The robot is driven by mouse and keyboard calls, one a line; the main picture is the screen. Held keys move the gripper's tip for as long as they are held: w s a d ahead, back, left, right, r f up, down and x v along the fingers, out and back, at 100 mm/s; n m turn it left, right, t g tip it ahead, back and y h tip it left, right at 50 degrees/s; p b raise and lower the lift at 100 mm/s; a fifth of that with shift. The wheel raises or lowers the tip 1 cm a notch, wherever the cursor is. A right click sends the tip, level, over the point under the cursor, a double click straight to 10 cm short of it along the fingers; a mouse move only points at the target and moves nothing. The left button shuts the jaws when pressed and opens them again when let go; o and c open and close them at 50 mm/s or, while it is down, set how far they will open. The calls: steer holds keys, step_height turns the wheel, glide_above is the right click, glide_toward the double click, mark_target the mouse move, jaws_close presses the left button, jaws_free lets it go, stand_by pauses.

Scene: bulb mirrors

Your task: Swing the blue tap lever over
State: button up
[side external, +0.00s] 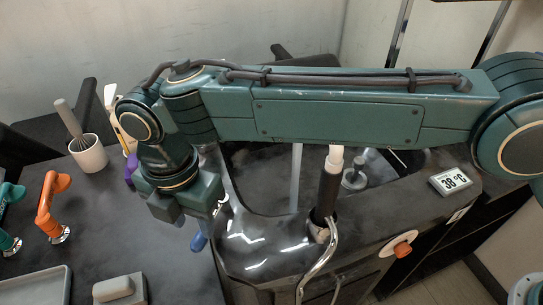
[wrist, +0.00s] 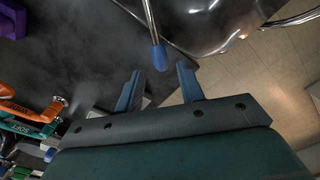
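The blue tap lever shows in the wrist view as a thin metal rod with a rounded blue tip (wrist: 159,58). In the side view its blue end (side external: 199,242) shows just below my gripper, beside the dark basin edge; the rest is partly hidden. My gripper (side external: 190,212) is over the left side of the basin unit, pointing down. In the wrist view my gripper (wrist: 159,70) is open, with its two blue-grey fingers apart. The blue tip appears between and just beyond the fingertips, with no clear contact.
A dark upright spout (side external: 328,188) with a curved metal pipe stands right of my gripper. A 38 °C display (side external: 451,181) and an orange knob (side external: 402,249) are farther right. An orange-handled fitting (side external: 48,205), a white whisk cup (side external: 88,155) and a grey tray (side external: 36,287) are left.

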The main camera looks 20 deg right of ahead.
mark_target(199, 238)
steer(key=shift+f, duration=1.9)
steer(key=shift+f, duration=0.35)
steer(key=shift+c, duration=0.2)
steer(key=c, duration=0.7)
steer(key=shift+c, duration=0.2)
